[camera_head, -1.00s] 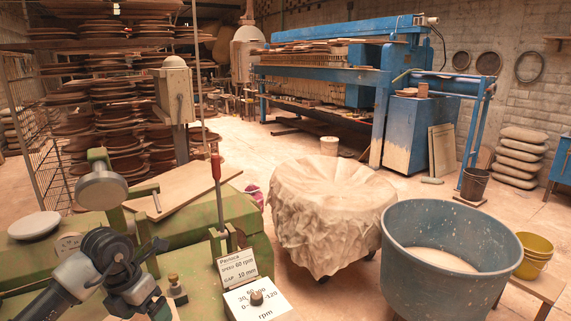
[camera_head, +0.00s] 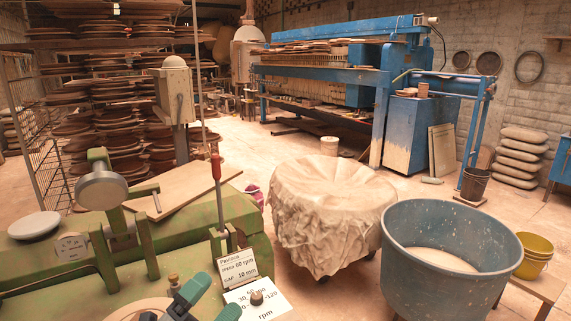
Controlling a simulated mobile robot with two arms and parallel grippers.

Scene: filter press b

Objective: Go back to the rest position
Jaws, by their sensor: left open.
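My left gripper (camera_head: 211,299) shows at the bottom edge, left of centre. Its two teal fingertips are apart and I see nothing between them. It is in front of the green machine (camera_head: 215,210), close to the white speed dial plate (camera_head: 262,300). The rest of that arm is out of view or cut off by the bottom edge. I cannot tell whether the fingers touch anything. My right gripper is not in view.
A red-handled lever (camera_head: 217,185) stands up from the machine beside a label card (camera_head: 237,266). A round tan disc (camera_head: 140,309) lies at the bottom edge. A cloth-covered round form (camera_head: 330,225) and a large blue tub (camera_head: 450,240) stand to the right.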

